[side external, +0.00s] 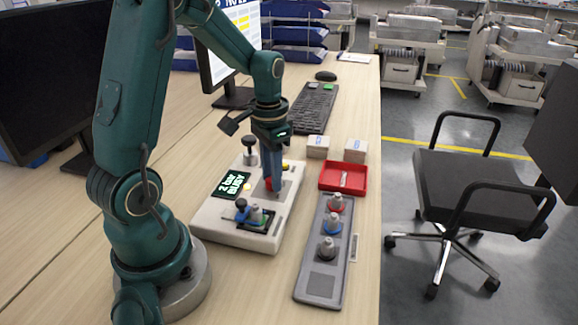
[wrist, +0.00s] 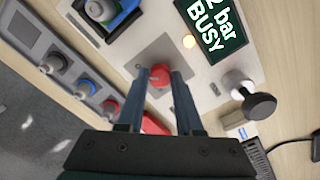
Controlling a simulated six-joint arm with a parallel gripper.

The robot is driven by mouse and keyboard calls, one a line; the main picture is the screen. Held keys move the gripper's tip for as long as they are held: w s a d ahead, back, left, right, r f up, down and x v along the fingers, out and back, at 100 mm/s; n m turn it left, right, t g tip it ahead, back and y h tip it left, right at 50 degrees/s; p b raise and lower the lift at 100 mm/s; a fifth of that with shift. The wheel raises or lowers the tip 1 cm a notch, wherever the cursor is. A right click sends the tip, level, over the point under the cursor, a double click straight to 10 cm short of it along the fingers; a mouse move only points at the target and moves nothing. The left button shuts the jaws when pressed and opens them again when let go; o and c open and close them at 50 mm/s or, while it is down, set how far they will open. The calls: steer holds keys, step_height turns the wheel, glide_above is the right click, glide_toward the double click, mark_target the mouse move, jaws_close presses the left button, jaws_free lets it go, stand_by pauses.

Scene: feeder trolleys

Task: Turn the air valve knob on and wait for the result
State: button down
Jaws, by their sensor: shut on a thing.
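My gripper (side external: 270,183) reaches down over the pale test unit (side external: 215,222) and is shut on the red air valve knob (wrist: 160,74). In the wrist view the two fingers (wrist: 158,86) stand on either side of the knob. In the side view the knob is mostly hidden by the fingers. A small yellowish lamp (wrist: 189,41) glows beside the display.
A black plunger knob (side external: 250,142) stands behind. A grey rack (side external: 321,281) holds collared parts on the right, near a red tray (side external: 343,177) and white boxes (side external: 318,147).

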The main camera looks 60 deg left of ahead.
steer(key=shift+r, duration=0.1)
steer(key=c, duration=0.6)
jaws_free()
steer(key=shift+o, duration=0.2)
steer(key=shift+r, duration=2.55)
